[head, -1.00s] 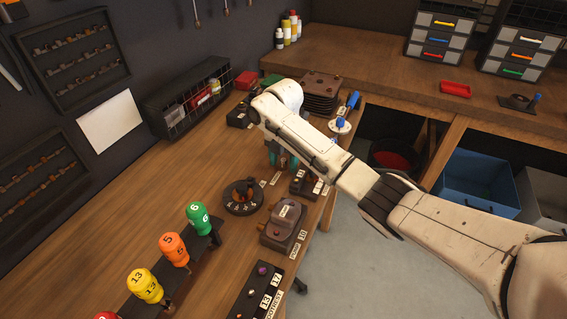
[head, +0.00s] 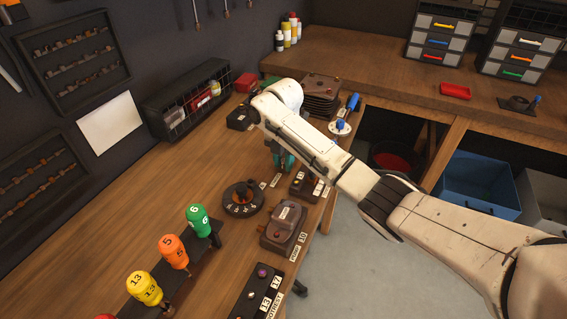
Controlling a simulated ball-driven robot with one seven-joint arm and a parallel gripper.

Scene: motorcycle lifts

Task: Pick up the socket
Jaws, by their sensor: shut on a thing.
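My gripper (head: 285,163) hangs from the far end of my white arm, with its teal fingers pointing down above the bench. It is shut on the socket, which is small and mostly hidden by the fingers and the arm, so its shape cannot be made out. A small dark block (head: 304,187) with a label sits just below and to the right of the fingers. A round dark numbered holder (head: 243,199) stands on the bench to the lower left of the gripper.
A brown machine block (head: 284,224) and a dark labelled rack (head: 256,290) stand along the bench's right edge. Numbered green (head: 198,219), orange (head: 173,250) and yellow (head: 144,288) handles stand in a rack. A wire basket (head: 188,98) lines the wall. The bench's left middle is clear.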

